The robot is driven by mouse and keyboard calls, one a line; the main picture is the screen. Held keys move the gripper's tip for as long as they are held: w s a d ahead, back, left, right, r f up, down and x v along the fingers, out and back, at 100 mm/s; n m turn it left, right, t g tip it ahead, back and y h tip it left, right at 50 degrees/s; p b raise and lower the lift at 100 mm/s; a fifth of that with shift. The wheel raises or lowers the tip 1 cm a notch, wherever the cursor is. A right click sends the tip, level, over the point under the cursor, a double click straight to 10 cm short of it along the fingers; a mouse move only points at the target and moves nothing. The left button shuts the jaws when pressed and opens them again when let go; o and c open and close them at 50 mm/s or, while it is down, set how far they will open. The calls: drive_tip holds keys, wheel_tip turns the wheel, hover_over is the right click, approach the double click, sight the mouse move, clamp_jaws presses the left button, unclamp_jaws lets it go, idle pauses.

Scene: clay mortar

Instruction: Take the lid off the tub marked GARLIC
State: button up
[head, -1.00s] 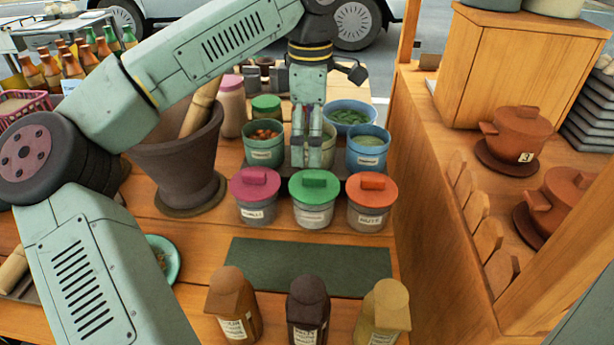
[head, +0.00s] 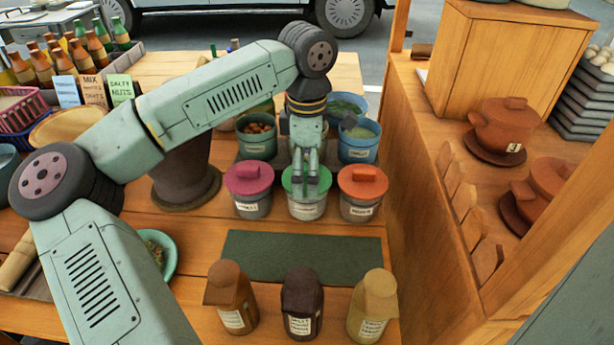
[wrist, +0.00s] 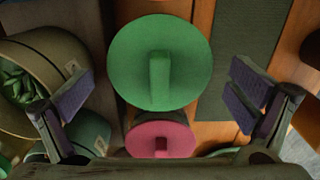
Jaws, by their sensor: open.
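Three small grey tubs with knobbed lids stand in a row: a pink lid (head: 249,178), a green lid (head: 292,186) and an orange lid (head: 363,181). Their front labels are too small to read surely, so I cannot tell which says GARLIC. My gripper (head: 312,178) points down over the green-lidded tub (head: 307,209), its fingers partly hiding the lid. In the wrist view the green lid (wrist: 187,60) with its bar knob lies ahead between the open, empty fingers (wrist: 162,100). The pink lid (wrist: 160,138) shows below it. Contact with the green lid is not visible.
Open tubs stand behind, including a blue one (head: 358,148) and one with orange-brown contents (head: 257,136). A brown mortar (head: 186,172) stands left; a wooden counter (head: 430,190) rises right.

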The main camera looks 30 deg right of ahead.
drive_tip(key=c, duration=1.4)
